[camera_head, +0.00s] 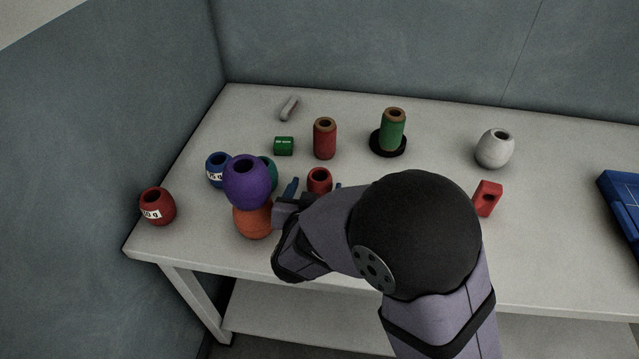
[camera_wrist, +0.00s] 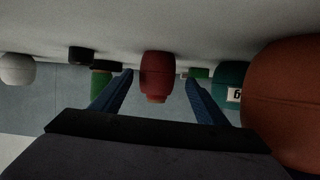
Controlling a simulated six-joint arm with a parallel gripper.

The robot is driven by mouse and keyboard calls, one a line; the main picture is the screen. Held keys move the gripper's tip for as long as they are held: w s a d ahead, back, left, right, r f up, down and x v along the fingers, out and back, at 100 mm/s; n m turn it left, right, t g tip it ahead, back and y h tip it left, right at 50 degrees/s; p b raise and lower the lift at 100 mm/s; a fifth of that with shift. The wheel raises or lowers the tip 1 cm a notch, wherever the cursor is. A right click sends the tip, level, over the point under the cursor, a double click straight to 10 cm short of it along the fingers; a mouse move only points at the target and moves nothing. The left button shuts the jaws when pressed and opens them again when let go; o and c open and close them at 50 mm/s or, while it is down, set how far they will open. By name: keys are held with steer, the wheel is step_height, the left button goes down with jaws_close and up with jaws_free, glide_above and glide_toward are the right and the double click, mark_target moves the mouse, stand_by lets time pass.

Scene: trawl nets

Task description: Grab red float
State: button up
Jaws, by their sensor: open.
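A small red float (camera_head: 319,179) with a dark hole in its top stands on the white table in the head view. In the wrist view, which shows the scene upside down, the red float (camera_wrist: 157,68) is centred between my fingers. My gripper (camera_head: 314,188) is open, with one blue finger to each side of the float. In the wrist view my gripper (camera_wrist: 158,88) shows clear space between both fingers and the float. My arm hides part of the float's near side in the head view. I cannot tell whether the fingertips reach past its front.
A purple float (camera_head: 247,181) sits on an orange float (camera_head: 252,220), close left of my gripper. A teal float (camera_head: 268,171) stands behind them. A red cylinder (camera_head: 325,141) stands behind the red float. A labelled red float (camera_head: 157,206) is at the far left.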

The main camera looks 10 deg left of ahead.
mark_target(321, 174)
steer(key=shift+d+r+x, duration=0.15)
steer(key=shift+x, duration=1.7)
steer(key=shift+d+r+x, duration=0.1)
steer(key=shift+r+x, duration=0.1)
steer(key=shift+x, duration=1.65)
steer(key=c, duration=1.2)
